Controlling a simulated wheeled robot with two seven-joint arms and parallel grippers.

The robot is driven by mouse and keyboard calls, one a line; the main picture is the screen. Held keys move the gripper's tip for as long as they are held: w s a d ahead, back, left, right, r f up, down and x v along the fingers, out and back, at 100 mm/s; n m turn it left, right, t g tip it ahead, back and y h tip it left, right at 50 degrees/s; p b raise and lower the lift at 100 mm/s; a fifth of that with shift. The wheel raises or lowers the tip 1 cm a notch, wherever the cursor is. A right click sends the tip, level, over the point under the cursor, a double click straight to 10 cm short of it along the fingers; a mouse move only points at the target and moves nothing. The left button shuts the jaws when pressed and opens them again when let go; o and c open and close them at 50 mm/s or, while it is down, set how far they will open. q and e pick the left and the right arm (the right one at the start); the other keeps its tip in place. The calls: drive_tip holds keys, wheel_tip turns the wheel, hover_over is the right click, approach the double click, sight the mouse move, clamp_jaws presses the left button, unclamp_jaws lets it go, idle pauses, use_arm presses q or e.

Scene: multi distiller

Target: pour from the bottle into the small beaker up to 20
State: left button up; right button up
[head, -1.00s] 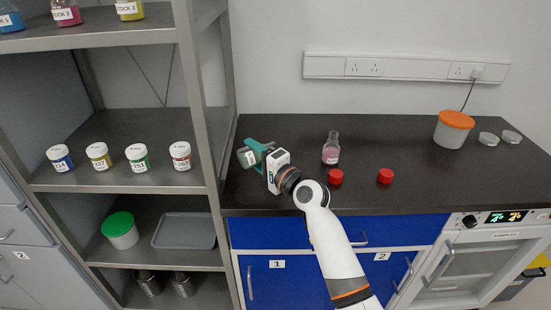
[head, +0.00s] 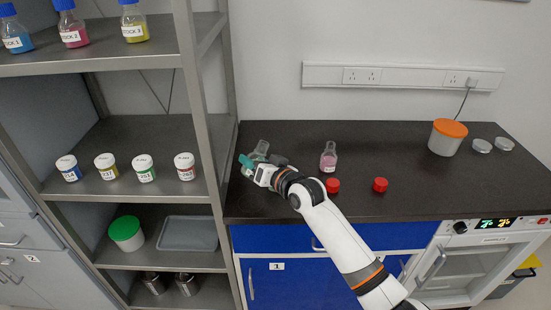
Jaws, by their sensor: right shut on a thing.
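My right gripper (head: 254,166) is at the left end of the dark counter, its teal fingers shut on a clear glass vessel (head: 262,147). The vessel shows just behind the fingers and is partly hidden by them; whether it is the bottle or the small beaker, and its fill level, cannot be told. An uncapped glass bottle (head: 329,157) with pink liquid and a label stands upright on the counter, to the right of the gripper and apart from it. My left gripper is not in view.
Two red caps (head: 333,185) (head: 381,184) lie on the counter (head: 430,190). An orange-lidded tub (head: 447,138) and two clear lids (head: 482,145) are at the right. A metal shelf (head: 120,205) with jars and stock bottles stands left. The counter's middle right is clear.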

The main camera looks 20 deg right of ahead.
drive_tip(key=f+n, duration=0.1)
drive_tip(key=a+f+n, duration=0.1)
drive_tip(key=f, duration=0.1)
drive_tip(key=a+f+n+h, duration=0.1)
drive_tip(key=shift+s+f+n, duration=0.15)
drive_tip(key=shift+s+n, duration=0.05)
drive_tip(key=shift+n, duration=0.2)
drive_tip(key=shift+a+f+n+h+b, duration=0.15)
drive_tip(key=shift+f+n+b, duration=0.15)
drive_tip(key=shift+f, duration=0.25)
drive_tip(key=shift+a+f+n+h+b, duration=0.1)
drive_tip(key=shift+f+n+h+b, duration=0.15)
drive_tip(key=shift+f, duration=0.3)
drive_tip(key=shift+s, duration=0.2)
